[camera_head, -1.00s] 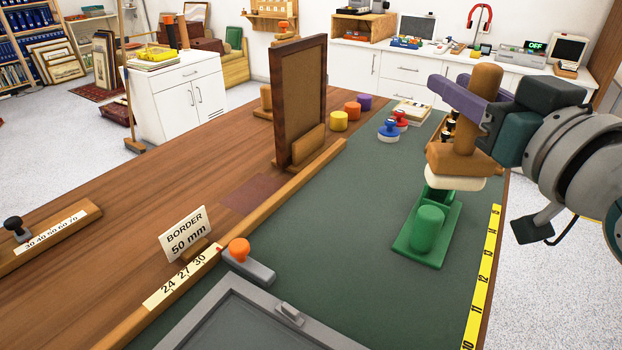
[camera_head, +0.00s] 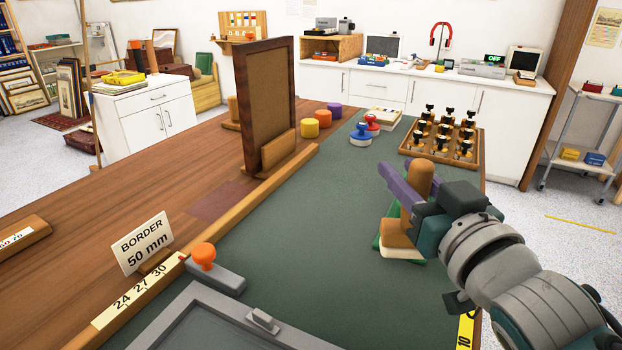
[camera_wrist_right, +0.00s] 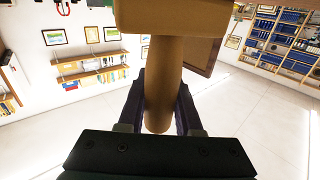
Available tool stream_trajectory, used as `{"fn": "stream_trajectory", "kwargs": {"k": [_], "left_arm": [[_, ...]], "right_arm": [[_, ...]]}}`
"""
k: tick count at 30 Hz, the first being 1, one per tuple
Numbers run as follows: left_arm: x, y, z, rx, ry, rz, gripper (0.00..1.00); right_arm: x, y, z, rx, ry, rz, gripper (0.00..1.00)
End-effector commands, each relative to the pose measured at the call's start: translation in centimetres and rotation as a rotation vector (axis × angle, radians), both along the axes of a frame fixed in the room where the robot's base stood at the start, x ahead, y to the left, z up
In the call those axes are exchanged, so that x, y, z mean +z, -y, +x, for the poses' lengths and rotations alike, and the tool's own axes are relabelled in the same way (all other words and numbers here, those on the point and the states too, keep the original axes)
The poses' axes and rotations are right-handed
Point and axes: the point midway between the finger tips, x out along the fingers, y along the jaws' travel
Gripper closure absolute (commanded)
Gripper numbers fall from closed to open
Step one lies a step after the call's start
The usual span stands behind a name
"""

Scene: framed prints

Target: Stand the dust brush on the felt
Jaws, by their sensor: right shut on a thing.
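The dust brush (camera_head: 397,234) has a tan wooden handle and block with cream bristles below. It is upright over the right part of the dark green felt (camera_head: 300,215). My right gripper (camera_head: 411,196) is shut on its handle. In the right wrist view the brush handle (camera_wrist_right: 162,85) stands between the purple fingers, with the block at the top edge. The green stand (camera_head: 378,240) is mostly hidden behind the brush. I cannot tell whether the bristles touch the felt or the stand. My left gripper is not in view.
A tray of black-handled stamps (camera_head: 441,137) lies at the far right of the felt. Blue and red knobbed pieces (camera_head: 361,134) stand beside it. A brown frame (camera_head: 268,105) stands upright at the left, near a wooden rail (camera_head: 260,196). The middle felt is clear.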

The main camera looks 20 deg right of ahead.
Motion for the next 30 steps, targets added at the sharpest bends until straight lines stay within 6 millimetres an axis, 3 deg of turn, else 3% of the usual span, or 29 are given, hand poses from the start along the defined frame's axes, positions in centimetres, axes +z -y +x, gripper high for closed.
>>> {"fn": "stream_trajectory", "kwargs": {"k": [10,23,24,30], "left_arm": [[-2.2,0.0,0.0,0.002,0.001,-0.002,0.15],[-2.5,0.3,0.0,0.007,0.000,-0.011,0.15],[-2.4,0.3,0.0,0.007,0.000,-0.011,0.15],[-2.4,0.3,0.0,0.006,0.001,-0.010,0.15]], "right_arm": [[-4.3,0.0,0.1,0.000,0.001,0.002,1.00],[-4.9,0.0,0.0,0.001,0.002,0.000,1.00],[-4.8,0.0,0.0,0.000,0.001,0.000,0.64],[-4.8,0.0,0.0,0.000,0.001,0.000,0.42]]}}
